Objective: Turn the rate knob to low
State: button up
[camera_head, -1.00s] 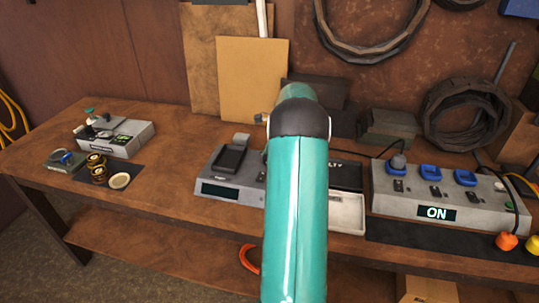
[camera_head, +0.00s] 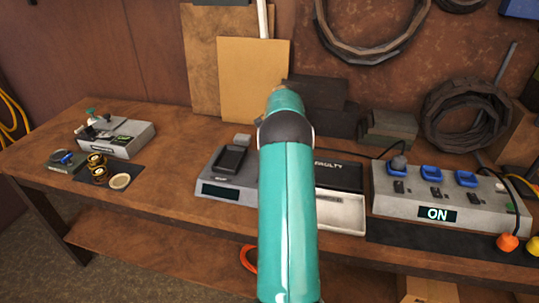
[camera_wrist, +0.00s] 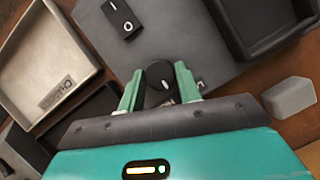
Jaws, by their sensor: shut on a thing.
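The rate knob (camera_wrist: 157,72) is a small round black knob with a white mark, on the grey face of a device (camera_wrist: 185,55). My gripper (camera_wrist: 158,82) has its two green fingers on either side of the knob and is shut on it. The same device (camera_head: 217,190) stands mid-bench in the head view, with a dark display and a black cradle. There, my teal arm hides the knob and my gripper. I cannot read the knob's setting.
A black-and-white rocker switch (camera_wrist: 122,18) and a black cradle (camera_wrist: 265,30) flank the knob. A tray labelled FAULTY (camera_head: 338,175) and a light tray (camera_head: 342,212) lie to the right. Farther right is a power strip (camera_head: 420,190) reading ON.

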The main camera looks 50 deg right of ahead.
dwell(0.4)
jog(key=o, duration=1)
jog(key=shift+c, duration=0.2)
jog(key=shift+r, duration=0.1)
jog(key=v, duration=1.1)
jog(key=shift+d+r, duration=0.25)
jog(key=shift+r, duration=0.1)
jog(key=shift+w, duration=0.1)
